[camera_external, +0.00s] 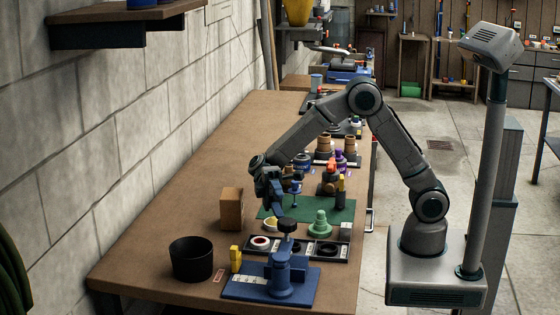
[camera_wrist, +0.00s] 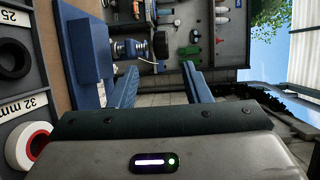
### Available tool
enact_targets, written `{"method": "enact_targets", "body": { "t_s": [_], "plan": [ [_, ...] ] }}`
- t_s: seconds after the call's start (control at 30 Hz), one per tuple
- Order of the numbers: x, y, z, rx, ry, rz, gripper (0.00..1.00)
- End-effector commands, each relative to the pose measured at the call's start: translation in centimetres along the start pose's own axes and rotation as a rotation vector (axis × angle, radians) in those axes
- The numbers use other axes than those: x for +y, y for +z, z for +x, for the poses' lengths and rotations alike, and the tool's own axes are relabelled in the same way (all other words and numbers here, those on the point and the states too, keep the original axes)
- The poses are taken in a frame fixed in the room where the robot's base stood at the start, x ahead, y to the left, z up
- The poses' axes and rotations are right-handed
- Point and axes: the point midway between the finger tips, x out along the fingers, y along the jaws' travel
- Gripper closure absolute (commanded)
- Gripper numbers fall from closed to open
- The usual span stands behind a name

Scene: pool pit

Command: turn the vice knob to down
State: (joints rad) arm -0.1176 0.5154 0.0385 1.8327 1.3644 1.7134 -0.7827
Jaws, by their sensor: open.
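The blue vice (camera_external: 282,278) stands on a blue base plate near the front end of the bench, with a dark round knob (camera_external: 287,226) above it. In the wrist view a blue block (camera_wrist: 86,42), apparently part of the vice, is at upper left. A dark knob (camera_wrist: 160,44) on a silvery shaft shows beyond my fingers. My gripper (camera_external: 277,205) is just above and behind the knob in the external view. In the wrist view my gripper (camera_wrist: 160,84) has its two blue fingers wide apart with nothing between them. Contact with the knob cannot be told.
A labelled tray of rings (camera_external: 325,249) lies behind the vice; its red-and-white ring (camera_wrist: 28,145) is close at left in the wrist view. A black pot (camera_external: 191,260), yellow piece (camera_external: 236,259) and wooden block (camera_external: 231,209) stand to the left. A green cone (camera_external: 320,224) stands right of the knob.

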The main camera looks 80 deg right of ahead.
Motion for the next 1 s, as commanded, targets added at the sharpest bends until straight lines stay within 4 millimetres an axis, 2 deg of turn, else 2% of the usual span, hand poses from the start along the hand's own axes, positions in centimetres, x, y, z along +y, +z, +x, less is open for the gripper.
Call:
{"method": "enact_targets", "body": {
  "t_s": [0.13,0.27,0.7,0.9,1.0],
  "plan": [
    [0.2,-0.6,0.5,0.004,-0.030,-0.012,0.56],
    [0.0,-0.5,2.0,0.000,-0.030,-0.011,0.56],
    [-0.2,-0.5,11.0,0.000,-0.027,-0.010,0.56],
    [-0.2,-0.5,13.3,0.002,-0.026,-0.010,0.56],
    [-0.2,-0.6,13.7,0.005,-0.026,-0.010,0.56]
  ]
}}
